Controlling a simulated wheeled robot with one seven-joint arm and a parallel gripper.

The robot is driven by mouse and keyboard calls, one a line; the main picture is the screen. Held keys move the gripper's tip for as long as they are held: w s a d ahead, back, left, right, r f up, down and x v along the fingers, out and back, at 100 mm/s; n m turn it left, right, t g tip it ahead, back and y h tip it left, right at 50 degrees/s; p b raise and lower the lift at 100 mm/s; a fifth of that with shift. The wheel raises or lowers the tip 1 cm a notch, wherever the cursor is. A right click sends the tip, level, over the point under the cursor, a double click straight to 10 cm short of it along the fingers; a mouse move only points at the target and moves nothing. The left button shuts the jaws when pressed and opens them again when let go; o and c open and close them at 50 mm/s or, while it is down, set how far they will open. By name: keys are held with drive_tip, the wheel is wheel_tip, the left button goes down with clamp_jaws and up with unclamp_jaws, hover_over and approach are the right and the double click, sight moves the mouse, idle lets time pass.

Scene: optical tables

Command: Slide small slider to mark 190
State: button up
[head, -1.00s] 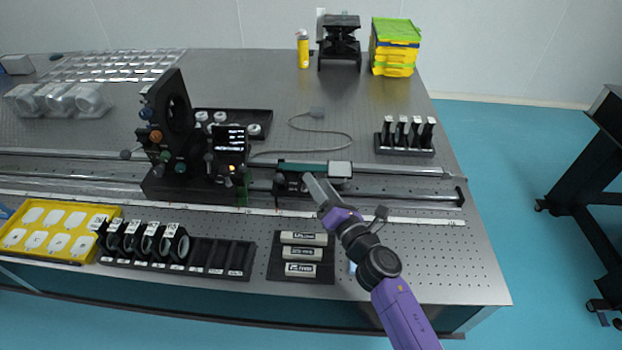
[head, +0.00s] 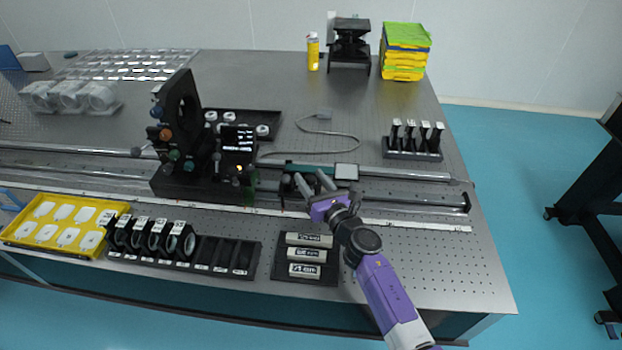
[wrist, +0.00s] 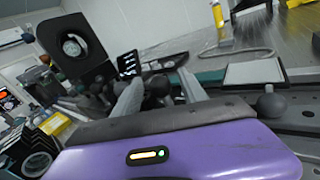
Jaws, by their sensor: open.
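A long optical rail (head: 400,203) runs across the table, with a pale scale strip (head: 415,226) along its front; its numbers are too small to read. The small slider (head: 287,184) is a dark carriage on the rail, right of the large black mount, partly hidden by my gripper. My gripper (head: 311,179) is at the front of this slider, fingers spread and pointing toward the rail. In the wrist view, a dark rounded knob (wrist: 157,86) shows between the open fingers (wrist: 161,86). I cannot tell whether the fingers touch it.
The tall black mount with a screen (head: 180,130) stands left of my gripper. A green bar with a pale plate (head: 346,172) lies just behind. A black holder with labelled blocks (head: 306,255) sits in front, and a lens rack (head: 215,255) to its left. The front right is clear.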

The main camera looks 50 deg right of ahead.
drive_tip(key=shift+w, duration=0.2)
drive_tip(key=shift+c, duration=0.2)
clamp_jaws()
idle(1.2)
